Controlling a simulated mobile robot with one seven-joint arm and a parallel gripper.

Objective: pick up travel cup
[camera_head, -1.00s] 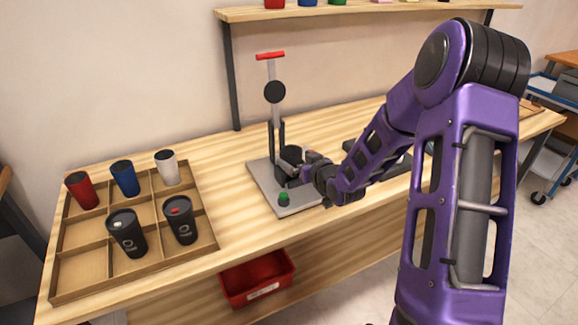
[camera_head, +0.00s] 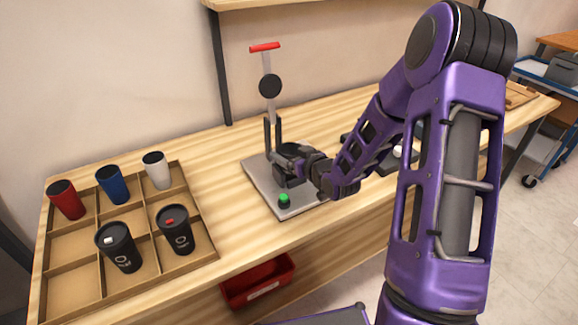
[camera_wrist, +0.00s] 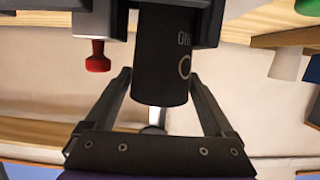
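A dark travel cup (camera_wrist: 165,65) with pale lettering fills the middle of the wrist view. It stands between the two fingers of my gripper (camera_wrist: 158,95). The fingers flank the cup on both sides, but whether they press on it is unclear. In the head view my gripper (camera_head: 292,160) is at the grey-based marking fixture (camera_head: 257,180), below its upright post, and hides most of the cup there.
A divided wooden tray (camera_head: 75,283) at the left holds red (camera_head: 66,201), blue (camera_head: 112,186), white (camera_head: 156,171) and two black cups (camera_head: 119,247). A green button (camera_head: 284,200) is on the fixture's front corner. A red bin (camera_head: 257,281) sits below the bench. Bare bench lies between tray and fixture.

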